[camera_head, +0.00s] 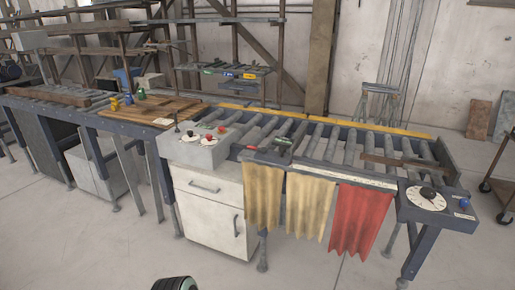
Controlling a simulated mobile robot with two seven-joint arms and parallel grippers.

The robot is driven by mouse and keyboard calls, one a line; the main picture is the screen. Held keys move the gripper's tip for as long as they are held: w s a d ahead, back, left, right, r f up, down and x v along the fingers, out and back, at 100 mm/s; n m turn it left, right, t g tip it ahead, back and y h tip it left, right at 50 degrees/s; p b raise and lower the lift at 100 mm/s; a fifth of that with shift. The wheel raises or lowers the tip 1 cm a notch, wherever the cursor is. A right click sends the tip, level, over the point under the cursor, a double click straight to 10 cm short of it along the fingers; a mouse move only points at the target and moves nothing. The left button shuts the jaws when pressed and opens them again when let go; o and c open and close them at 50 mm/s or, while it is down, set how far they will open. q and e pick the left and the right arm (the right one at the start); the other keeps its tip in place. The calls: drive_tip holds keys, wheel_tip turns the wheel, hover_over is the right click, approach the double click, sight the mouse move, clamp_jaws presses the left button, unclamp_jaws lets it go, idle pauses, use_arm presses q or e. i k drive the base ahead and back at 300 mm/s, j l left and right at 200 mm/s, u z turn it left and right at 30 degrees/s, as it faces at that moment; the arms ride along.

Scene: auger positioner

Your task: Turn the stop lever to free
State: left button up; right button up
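No part is clearly marked as the stop lever, and its labels are too small to read. A grey control box (196,150) on the bench has a thin upright dark lever (178,122) at its left, red knobs and white dials. At the right end of the roller bench, a blue-grey box (437,207) carries a white dial (425,200) with a dark knob and a blue knob (463,203) beside it. Neither of my grippers shows. A rounded dark end with a green ring at the bottom edge seems to be part of my own arm.
The roller conveyor (340,150) runs along the bench, with yellow and red cloths (360,218) hanging from its front. A white cabinet (208,215) stands under the control box. A wooden board (155,111) holds small coloured items. The floor in front is clear.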

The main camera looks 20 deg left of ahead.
sight(263, 150)
drive_tip(key=i+j, duration=0.2)
drive_tip(key=i, duration=0.35)
drive_tip(key=i+j+u, duration=0.1)
drive_tip(key=i+u, duration=0.65)
drive_tip(key=i, duration=0.15)
